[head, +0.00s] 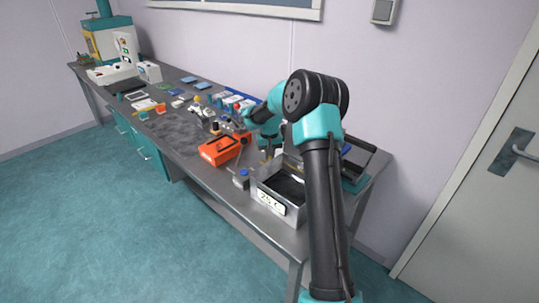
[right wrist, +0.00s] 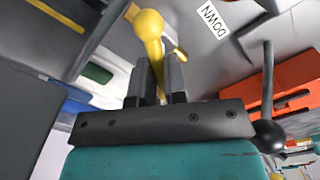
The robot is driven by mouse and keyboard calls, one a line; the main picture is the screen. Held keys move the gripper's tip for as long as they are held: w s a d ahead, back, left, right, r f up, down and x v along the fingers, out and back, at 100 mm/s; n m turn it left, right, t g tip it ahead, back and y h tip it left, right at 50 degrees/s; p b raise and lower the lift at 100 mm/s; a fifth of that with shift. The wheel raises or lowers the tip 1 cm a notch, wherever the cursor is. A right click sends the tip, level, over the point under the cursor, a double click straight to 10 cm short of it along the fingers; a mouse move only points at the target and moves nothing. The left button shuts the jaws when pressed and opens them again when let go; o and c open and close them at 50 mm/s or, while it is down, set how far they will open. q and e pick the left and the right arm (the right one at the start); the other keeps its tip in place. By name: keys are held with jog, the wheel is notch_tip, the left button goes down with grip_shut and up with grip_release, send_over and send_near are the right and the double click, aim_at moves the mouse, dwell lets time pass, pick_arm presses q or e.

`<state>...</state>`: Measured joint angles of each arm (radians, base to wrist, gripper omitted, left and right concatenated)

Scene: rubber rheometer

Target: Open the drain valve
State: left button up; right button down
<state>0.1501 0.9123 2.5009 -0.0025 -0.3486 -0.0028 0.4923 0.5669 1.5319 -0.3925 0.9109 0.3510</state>
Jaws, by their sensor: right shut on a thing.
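In the right wrist view, my right gripper (right wrist: 157,70) is shut on a yellow handle (right wrist: 149,24) with a rounded end. The handle stands up between the two dark fingers. A white label reading DOWN (right wrist: 213,20) is on the grey surface beside it. I cannot tell from these frames whether this handle belongs to the drain valve. In the head view, my right gripper (head: 268,152) points down over the bench behind the metal bath; its fingertips and the handle are mostly hidden. My left gripper is in neither view.
An open metal bath with a 25 °C label (head: 268,203) stands at the bench's near end. An orange case (head: 222,150) lies to its left. A dark lever with a ball knob (right wrist: 269,135) is close to my right gripper. Many small items crowd the bench (head: 180,133).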

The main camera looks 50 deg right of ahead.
jog(key=n, duration=0.7)
jog(key=shift+a, duration=0.1)
dwell(0.4)
jog(key=c, duration=1.2)
grip_release()
jog(key=shift+o, duration=0.2)
jog(key=shift+r, duration=0.1)
notch_tip(320, 180, up, 17)
jog(key=shift+r, duration=0.15)
